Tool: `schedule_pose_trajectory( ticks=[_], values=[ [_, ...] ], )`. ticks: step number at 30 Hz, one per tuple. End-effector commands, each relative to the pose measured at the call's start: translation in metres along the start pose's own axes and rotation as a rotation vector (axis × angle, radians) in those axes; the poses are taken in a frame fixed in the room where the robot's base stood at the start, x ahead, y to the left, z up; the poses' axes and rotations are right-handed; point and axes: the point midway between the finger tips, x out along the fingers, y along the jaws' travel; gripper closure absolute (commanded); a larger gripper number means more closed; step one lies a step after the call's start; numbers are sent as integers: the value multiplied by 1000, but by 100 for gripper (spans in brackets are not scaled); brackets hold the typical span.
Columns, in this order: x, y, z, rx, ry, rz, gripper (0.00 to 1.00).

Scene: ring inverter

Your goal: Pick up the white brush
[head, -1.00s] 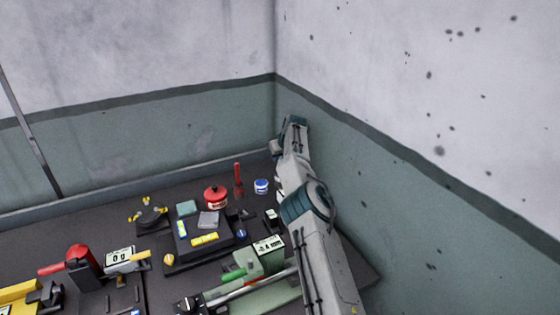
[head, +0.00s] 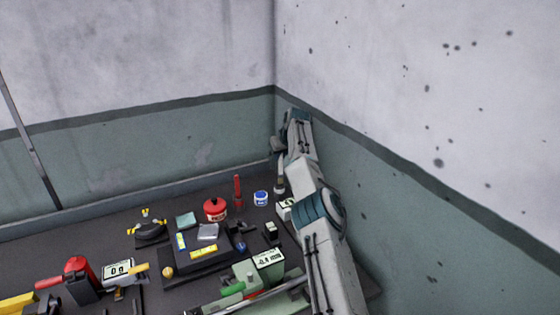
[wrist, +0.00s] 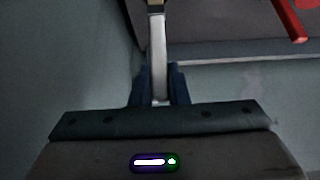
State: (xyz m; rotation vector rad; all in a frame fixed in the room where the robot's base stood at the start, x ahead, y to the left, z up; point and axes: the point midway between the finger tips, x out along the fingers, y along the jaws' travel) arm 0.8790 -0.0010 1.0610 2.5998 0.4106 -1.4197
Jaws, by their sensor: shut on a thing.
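The white brush (wrist: 158,45) stands out from between the fingers of my gripper (wrist: 159,82) in the wrist view. Its pale handle is pinched between the two dark blue fingers, and a tan part shows at the top edge of the picture. In the head view, the brush (head: 280,178) hangs roughly upright below my gripper, near the wall corner. Its lower end is small and dark there, and I cannot tell how far it is from the table. The fingers are too small to make out in the head view.
A blue-and-white jar (head: 261,198), a red upright tool (head: 238,191) and a red can (head: 215,209) stand left of the brush. The right wall (head: 400,215) is close beside my arm. Several devices crowd the table in front.

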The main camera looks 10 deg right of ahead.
Motion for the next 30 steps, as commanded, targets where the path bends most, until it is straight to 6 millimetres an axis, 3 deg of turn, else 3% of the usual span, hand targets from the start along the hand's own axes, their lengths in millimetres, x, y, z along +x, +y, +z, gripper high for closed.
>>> schedule_pose_trajectory(
  ticks=[17,30],
  values=[
    [-6,-1,22,1,2,-2,100],
    [-26,-2,51,2,4,-1,100]
  ],
)
